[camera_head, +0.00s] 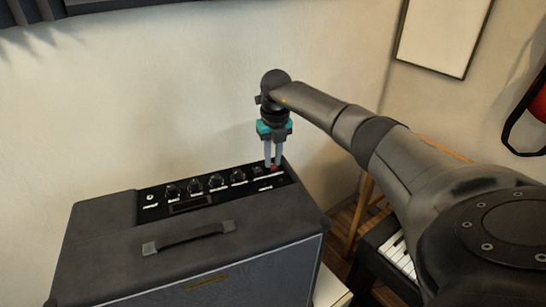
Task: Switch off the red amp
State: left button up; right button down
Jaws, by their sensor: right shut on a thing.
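A dark grey guitar amp (84,240) stands at the lower left, with a handle (190,237) on top and a black control panel (213,193) along its upper back edge. I see no red casing on it. My right gripper (272,165) points straight down at the right end of the panel. Its fingers are shut on a small red switch (274,168), which they partly hide. I cannot tell which way the switch is set. My left gripper is not in view.
Several dark knobs (195,185) line the panel left of my gripper. A keyboard (403,257) on a wooden stand is right of the amp, partly behind my right arm. A pale wall is close behind the amp. A framed picture (442,35) hangs at upper right.

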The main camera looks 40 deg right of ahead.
jog(key=c, duration=1.1)
grip_release()
jog(key=shift+o, duration=0.2)
notch_tip(320, 180, up, 15)
jog(key=s, duration=0.1)
jog(key=shift+s+a+r, duration=0.15)
jog(key=shift+s+a, duration=0.05)
jog(key=shift+a, duration=0.05)
